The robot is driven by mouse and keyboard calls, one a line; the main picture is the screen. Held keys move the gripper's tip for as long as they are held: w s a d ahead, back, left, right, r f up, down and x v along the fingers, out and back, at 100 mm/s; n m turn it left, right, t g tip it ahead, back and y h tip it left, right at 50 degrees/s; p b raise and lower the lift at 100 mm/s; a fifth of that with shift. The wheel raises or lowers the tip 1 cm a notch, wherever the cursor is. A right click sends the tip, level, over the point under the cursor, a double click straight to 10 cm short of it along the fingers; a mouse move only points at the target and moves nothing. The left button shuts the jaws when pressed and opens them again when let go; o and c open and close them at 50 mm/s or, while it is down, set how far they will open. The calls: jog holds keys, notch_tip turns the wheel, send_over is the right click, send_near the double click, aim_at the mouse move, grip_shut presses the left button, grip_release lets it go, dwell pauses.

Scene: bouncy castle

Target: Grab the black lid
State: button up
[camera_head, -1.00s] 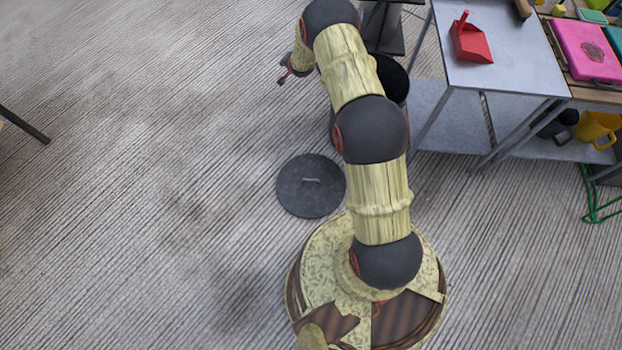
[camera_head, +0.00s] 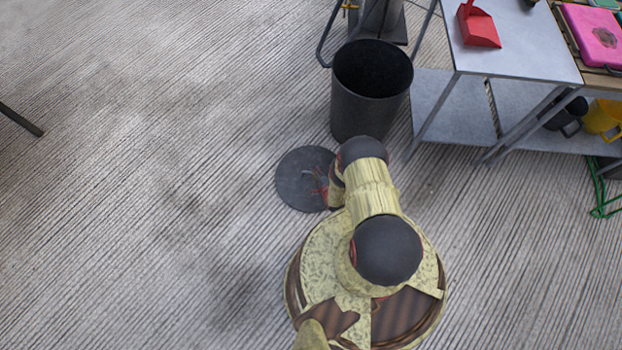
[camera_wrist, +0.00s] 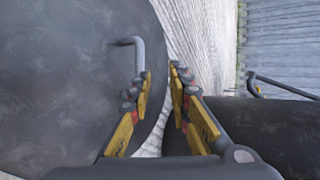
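The black lid (camera_head: 291,184) is a round dark disc lying on the floor beside my base, with a small thin handle on top. In the wrist view the lid (camera_wrist: 55,75) fills the left side, and its bent grey handle (camera_wrist: 134,48) sits just beyond my left finger. My gripper (camera_head: 319,188) is over the right part of the lid, partly hidden by my arm. In the wrist view my gripper (camera_wrist: 160,72) has its fingers apart with a narrow empty gap, over the lid's edge and the floor. The handle is not between the fingers.
A black bin (camera_head: 366,100), open at the top, stands behind the lid; a grey metal table (camera_head: 515,65) with a red dustpan (camera_head: 477,27) is at the right.

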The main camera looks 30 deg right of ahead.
aim_at(315, 185)
jog(key=s+f, duration=0.1)
jog(key=s+a, duration=0.1)
jog(key=shift+s+f+m, duration=0.3)
jog(key=shift+f, duration=0.1)
jog(key=shift+w+a+f+b, duration=0.1)
jog(key=shift+w+f+b, duration=0.05)
jog(key=shift+f+b, duration=0.15)
jog(key=b+x, duration=0.3)
jog(key=x, duration=0.4)
jog(key=shift+r+b, duration=0.15)
jog(key=shift+b, duration=0.15)
jog(key=shift+r, duration=0.1)
jog(key=shift+c, duration=0.3)
jog(key=c, duration=0.4)
grip_shut()
